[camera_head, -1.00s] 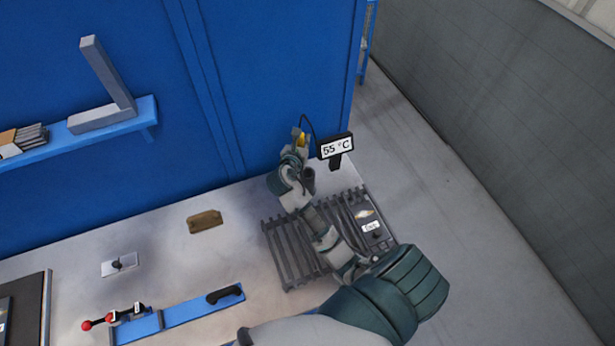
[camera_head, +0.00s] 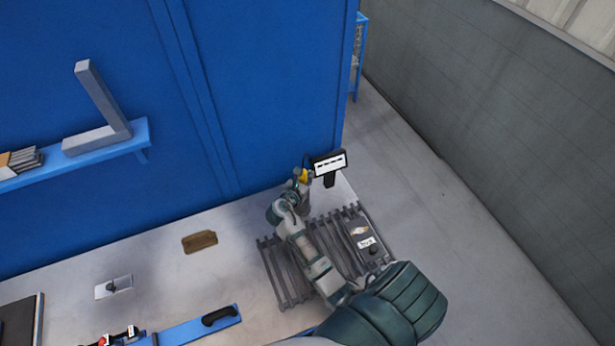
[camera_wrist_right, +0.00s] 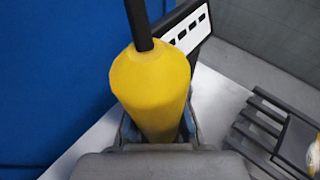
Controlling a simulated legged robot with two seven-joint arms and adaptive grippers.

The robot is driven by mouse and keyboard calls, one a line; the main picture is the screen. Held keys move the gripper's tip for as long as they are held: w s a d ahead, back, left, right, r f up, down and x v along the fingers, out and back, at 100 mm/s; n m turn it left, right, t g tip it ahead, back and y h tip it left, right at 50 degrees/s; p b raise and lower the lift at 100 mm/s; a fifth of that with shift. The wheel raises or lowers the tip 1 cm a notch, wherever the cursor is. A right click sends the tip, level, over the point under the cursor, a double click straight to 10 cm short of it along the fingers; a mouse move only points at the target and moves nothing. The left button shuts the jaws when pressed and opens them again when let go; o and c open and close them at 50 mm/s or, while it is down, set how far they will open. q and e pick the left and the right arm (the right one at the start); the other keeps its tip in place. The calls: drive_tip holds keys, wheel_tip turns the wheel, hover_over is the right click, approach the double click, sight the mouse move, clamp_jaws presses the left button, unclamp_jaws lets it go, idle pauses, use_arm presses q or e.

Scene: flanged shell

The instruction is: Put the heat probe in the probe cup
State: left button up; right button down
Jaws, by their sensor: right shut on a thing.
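The heat probe (camera_wrist_right: 150,90) has a thick yellow handle with a black cable at its top. In the head view its yellow top (camera_head: 303,174) shows small at the back right of the bench. My right gripper (camera_head: 301,182) is shut on the handle, which stands nearly upright. The probe cup (camera_head: 305,206) appears as a dark grey tube just below the gripper, partly covered by my arm. The probe's lower end is hidden, so I cannot tell whether it is inside the cup. My left gripper is not in view.
A display on a dark stand (camera_head: 328,165) is close beside the probe and shows dashes. A slatted grey rack (camera_head: 280,275) with a dark labelled box (camera_head: 362,238) lies under my right arm. A blue wall (camera_head: 250,90) stands behind. The bench around the brown block (camera_head: 200,242) is mostly clear.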

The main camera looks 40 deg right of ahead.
drive_tip(key=c, duration=1.7)
unclamp_jaws()
drive_tip(key=o, duration=0.5)
drive_tip(key=shift+a, duration=0.1)
drive_tip(key=shift+a+r, duration=0.15)
drive_tip(key=shift+a, duration=0.05)
drive_tip(key=shift+a, duration=0.1)
drive_tip(key=shift+s+a+r, duration=0.1)
drive_tip(key=shift+s+a, duration=0.05)
drive_tip(key=shift+a, duration=0.15)
drive_tip(key=v, duration=1.1)
drive_tip(key=shift+d+r, duration=0.1)
drive_tip(key=shift+d, duration=0.05)
